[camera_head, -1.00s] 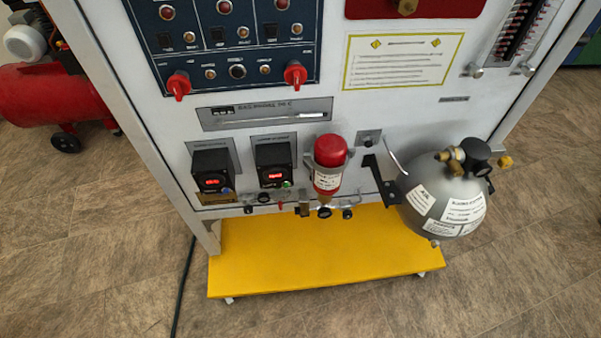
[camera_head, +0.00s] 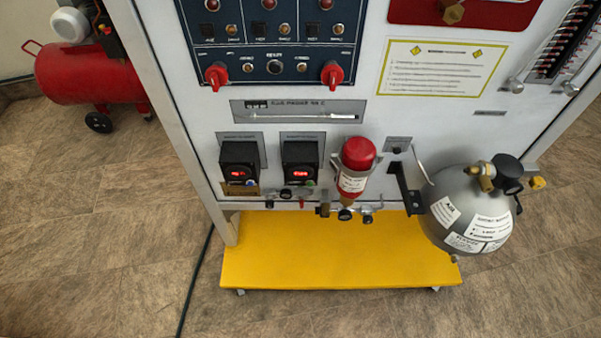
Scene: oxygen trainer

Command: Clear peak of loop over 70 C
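The oxygen trainer panel (camera_head: 420,125) fills the upper middle of the head view. Two black controller boxes with red lit digits sit low on it, a left box (camera_head: 240,166) and a right box (camera_head: 301,164). Their digits are too small to read. Small buttons and fittings show at and below the boxes. Above them is a grey plate with a display strip (camera_head: 299,110). A dark blue panel (camera_head: 274,65) above carries a left red knob (camera_head: 216,75) and a right red knob (camera_head: 332,73), with several small switches. Neither gripper is in view.
A red bottle (camera_head: 356,165) hangs right of the boxes. A grey sphere tank (camera_head: 467,209) sticks out at the right. A yellow base shelf (camera_head: 335,255) lies below. A red compressor (camera_head: 87,73) stands at the far left. The brown floor in front is clear, except for a dark cable (camera_head: 196,280).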

